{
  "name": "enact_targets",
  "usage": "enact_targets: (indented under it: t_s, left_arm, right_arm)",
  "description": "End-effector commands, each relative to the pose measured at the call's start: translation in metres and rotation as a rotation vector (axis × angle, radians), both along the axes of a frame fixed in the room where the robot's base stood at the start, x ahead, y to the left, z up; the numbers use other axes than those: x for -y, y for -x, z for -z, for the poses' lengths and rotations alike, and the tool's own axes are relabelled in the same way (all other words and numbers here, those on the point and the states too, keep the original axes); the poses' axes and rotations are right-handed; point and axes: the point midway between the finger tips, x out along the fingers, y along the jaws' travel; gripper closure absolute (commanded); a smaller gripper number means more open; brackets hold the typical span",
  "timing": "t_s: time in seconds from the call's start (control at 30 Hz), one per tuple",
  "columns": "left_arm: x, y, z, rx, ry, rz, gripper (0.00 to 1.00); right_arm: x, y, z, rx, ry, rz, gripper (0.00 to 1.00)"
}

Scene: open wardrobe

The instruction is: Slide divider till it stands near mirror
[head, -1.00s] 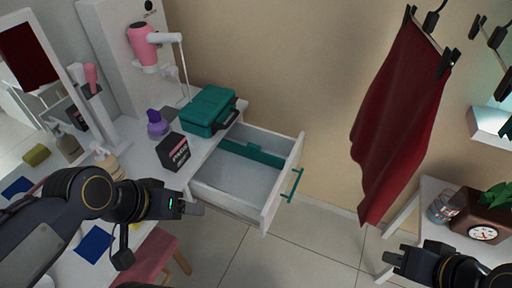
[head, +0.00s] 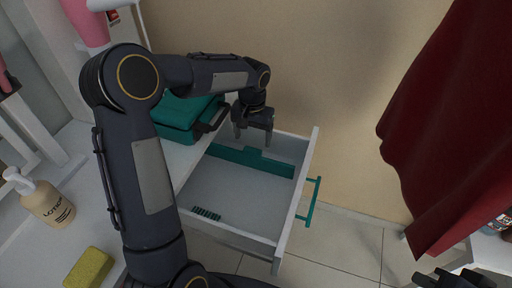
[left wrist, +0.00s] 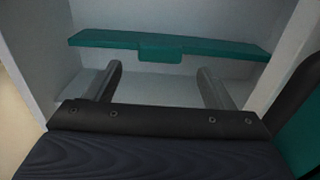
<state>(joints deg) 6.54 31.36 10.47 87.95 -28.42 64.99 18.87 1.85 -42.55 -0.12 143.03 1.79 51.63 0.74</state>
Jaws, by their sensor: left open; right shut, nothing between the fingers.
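The teal divider (head: 262,163) stands across the open white drawer (head: 235,190), near its wall-side end. It has a small tab in its middle; it also shows in the left wrist view (left wrist: 105,39). My left gripper (head: 254,138) is open, pointing down above the wall-side end of the drawer, close to the divider. In the left wrist view its two fingers (left wrist: 160,72) straddle the divider's tab with nothing between them; contact cannot be told. A strip of the mirror's white frame (head: 32,135) shows at the left edge. My right gripper (head: 450,281) is shut and empty at the bottom right, partly cut off.
A teal case (head: 178,117) stands on the dresser top beside the drawer, close to my left forearm. A teal handle (head: 312,203) is on the drawer front. A lotion bottle (head: 48,203) and yellow sponge (head: 88,269) are at left. A red garment (head: 445,130) hangs at right.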

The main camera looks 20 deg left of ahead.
Motion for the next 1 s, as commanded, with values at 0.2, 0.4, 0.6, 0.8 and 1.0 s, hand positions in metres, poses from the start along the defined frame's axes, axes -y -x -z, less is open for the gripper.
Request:
enact_targets:
  t_s: [0.2, 0.4, 0.6, 0.8, 1.0]
  left_arm:
    - [0.000, 0.001, 0.039, -0.003, 0.001, 0.000, 0.24]
    - [0.000, 0.001, 0.057, -0.001, 0.002, 0.000, 0.24]
    - [0.000, 0.001, 0.059, 0.000, 0.001, 0.000, 0.24]
    - [0.000, 0.001, 0.059, 0.000, 0.002, 0.000, 0.35]
    - [0.000, 0.001, 0.059, 0.000, 0.001, 0.000, 0.62]
  right_arm:
    - [0.000, 0.000, 0.009, 0.000, 0.000, 0.000, 1.00]
    - [0.000, 0.000, 0.012, 0.000, 0.000, 0.000, 1.00]
    - [0.000, 0.000, 0.012, 0.000, 0.000, 0.000, 1.00]
    - [0.000, 0.000, 0.012, 0.000, 0.000, 0.000, 1.00]
    - [0.000, 0.000, 0.012, 0.000, 0.000, 0.000, 1.00]
